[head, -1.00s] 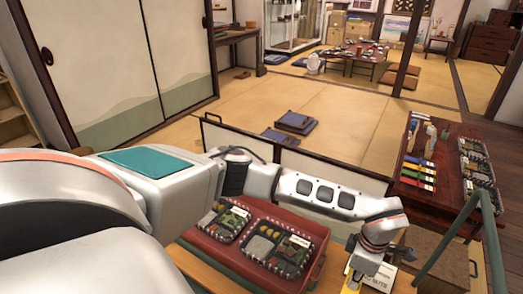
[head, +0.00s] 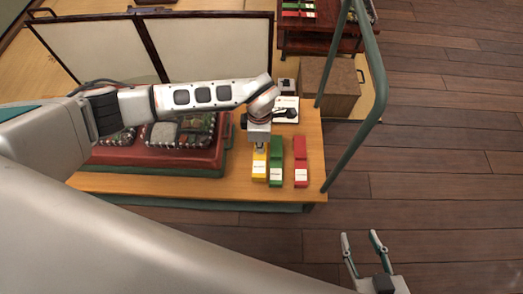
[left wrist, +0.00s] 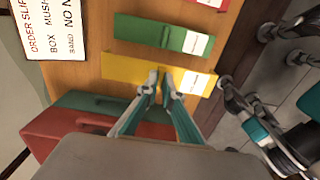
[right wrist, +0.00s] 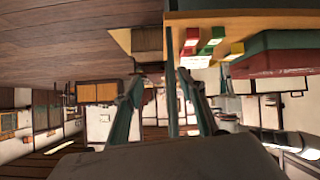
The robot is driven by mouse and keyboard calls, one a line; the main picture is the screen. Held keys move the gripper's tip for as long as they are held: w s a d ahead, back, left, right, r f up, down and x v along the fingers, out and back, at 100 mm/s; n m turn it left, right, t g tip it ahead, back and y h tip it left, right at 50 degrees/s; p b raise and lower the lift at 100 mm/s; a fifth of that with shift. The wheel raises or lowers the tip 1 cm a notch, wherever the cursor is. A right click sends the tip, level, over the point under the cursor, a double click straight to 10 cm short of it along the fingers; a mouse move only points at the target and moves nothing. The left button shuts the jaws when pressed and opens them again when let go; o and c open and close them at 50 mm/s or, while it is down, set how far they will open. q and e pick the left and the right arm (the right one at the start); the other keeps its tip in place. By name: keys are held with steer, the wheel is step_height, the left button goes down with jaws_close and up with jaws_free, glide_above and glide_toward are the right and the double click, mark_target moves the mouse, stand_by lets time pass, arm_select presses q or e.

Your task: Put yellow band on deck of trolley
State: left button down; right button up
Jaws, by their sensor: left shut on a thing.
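The yellow band (head: 259,170) is at the front of the trolley's wooden deck (head: 235,190), left of the green band (head: 275,172). My left gripper (head: 260,148) is shut on it. In the left wrist view the fingertips (left wrist: 160,80) meet at the middle of the yellow band (left wrist: 125,68), which lies parallel to the green band (left wrist: 140,30). The band looks flat on or just above the deck; I cannot tell which. My right gripper (head: 362,243) is open and empty, off the trolley's front right over the floor.
A red band (head: 301,160) lies right of the green one. A red tray (head: 190,163) with bento boxes stands on the deck at left. An order slip card (left wrist: 45,25) is behind the bands. The trolley's green handle (head: 375,80) rises at right. A brown box (head: 328,88) stands beyond.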

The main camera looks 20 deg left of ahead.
arm_select(q)
steer(key=shift+f, duration=0.2)
steer(key=f, duration=0.2)
steer(key=f+b, duration=0.1)
steer(key=shift+s+f, duration=0.2)
steer(key=shift+f, duration=0.15)
steer(key=shift+w+f+b, duration=0.2)
steer(key=shift+f+b, duration=0.4)
steer(key=shift+f, duration=0.35)
steer(key=shift+r, duration=0.1)
steer(key=c, duration=2.2)
jaws_free()
arm_select(e)
steer(key=shift+w+a+r+y, duration=0.2)
steer(key=shift+a+r, duration=0.15)
steer(key=shift+a, duration=0.25)
steer(key=shift+w+a+r+y, duration=0.1)
steer(key=shift+w+a+r, duration=0.15)
steer(key=shift+a, duration=0.3)
steer(key=shift+s, duration=0.1)
